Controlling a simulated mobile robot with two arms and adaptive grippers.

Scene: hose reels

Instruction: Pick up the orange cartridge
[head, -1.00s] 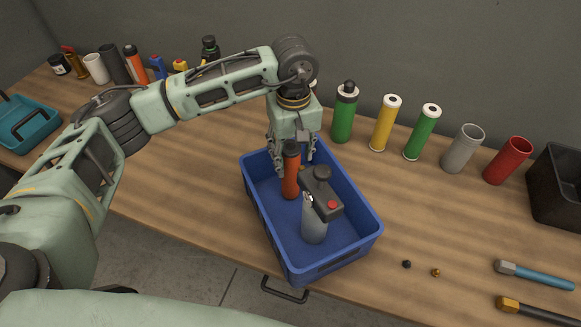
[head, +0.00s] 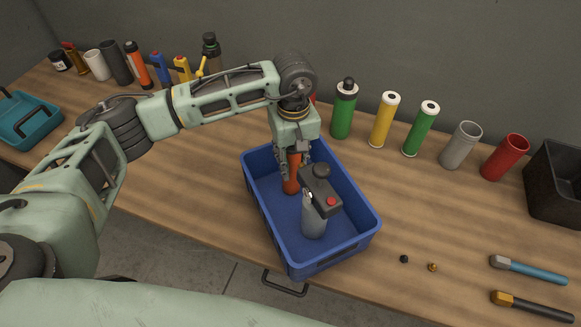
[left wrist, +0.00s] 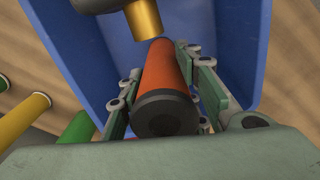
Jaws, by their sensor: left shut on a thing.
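The orange cartridge (head: 291,186) stands in the blue bin (head: 260,216), close to upright. My left gripper (head: 291,166) comes down over it from above, with its fingers around the upper part. In the left wrist view the orange cartridge (left wrist: 160,68) shows its dark end cap towards the camera, and the fingers of my left gripper (left wrist: 160,88) are shut on it from both sides. Whether its lower end touches the bin floor I cannot tell. My right gripper is not in view.
A grey bottle-like tool with a dark head (head: 314,210) stands in the bin beside the cartridge. Behind the bin stand a green bottle (head: 343,115), a yellow tube (head: 382,122), a green tube (head: 420,131) and open grey and red cylinders.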

